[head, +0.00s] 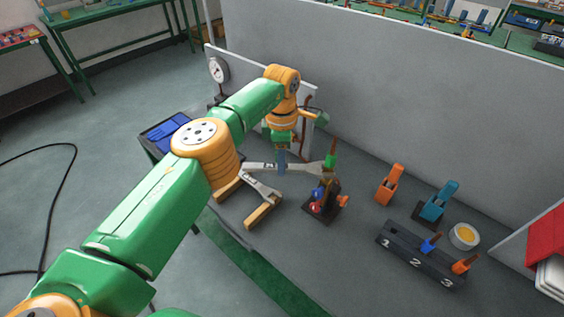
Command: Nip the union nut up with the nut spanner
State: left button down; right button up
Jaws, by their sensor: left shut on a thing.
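My left gripper (282,163) is shut on a long grey spanner (258,167) and holds it roughly level above the bench. The spanner's right end reaches a small upright fitting (329,172) with a green part on top, on a dark base (321,214) with red, blue and orange parts. I cannot tell whether the jaw is around the nut or only beside it; the union nut itself is too small to make out. A second grey spanner (263,190) lies across two wooden blocks (262,212). My right gripper is not in view.
A dial gauge (218,69) is on a panel behind my arm. To the right stand an orange holder (390,185), a teal holder (437,203), a round tin (464,236) and a numbered black rack (418,258). A grey wall closes the back. A blue-lined tray (166,128) is at left.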

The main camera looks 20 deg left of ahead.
aim_at(259, 166)
pick_arm(q)
jog(key=shift+s+a+r, duration=0.1)
jog(key=shift+s+a, duration=0.15)
jog(key=shift+a, duration=0.35)
jog(key=shift+s+a, duration=0.25)
jog(key=shift+a, duration=0.35)
jog(key=shift+s+a+n, duration=0.15)
jog(key=shift+a+n, duration=0.15)
jog(key=shift+a, duration=0.6)
jog(key=shift+s+a+p, duration=0.3)
jog(key=shift+a+p, duration=0.05)
jog(key=shift+a, duration=0.2)
